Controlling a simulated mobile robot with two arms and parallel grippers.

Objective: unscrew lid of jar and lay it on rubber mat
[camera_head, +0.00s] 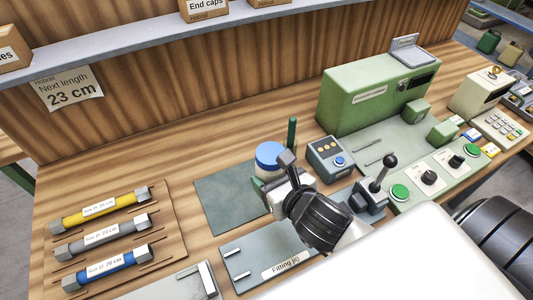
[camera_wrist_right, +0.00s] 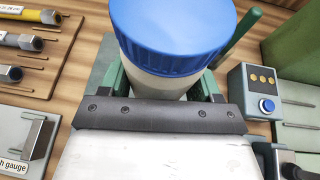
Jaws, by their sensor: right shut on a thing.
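The jar (camera_wrist_right: 160,82) has a pale body and a ribbed blue lid (camera_head: 269,156), which sits on top of it. The lid also shows large in the right wrist view (camera_wrist_right: 172,30). My right gripper (camera_head: 276,185) is shut on the jar's body below the lid, with a green finger on each side. The jar looks upright; its base is hidden behind my gripper. The dark grey-green rubber mat (camera_head: 225,205) lies flat and bare just left of the jar. My left gripper is not in view.
A green upright rod (camera_head: 292,132) stands just behind the jar. A blue-buttoned box (camera_head: 329,157) and a lever unit (camera_head: 372,195) are to the right. The fitting jig plate (camera_head: 240,255) is in front. A rack of coloured tubes (camera_head: 175,215) lies left of the mat.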

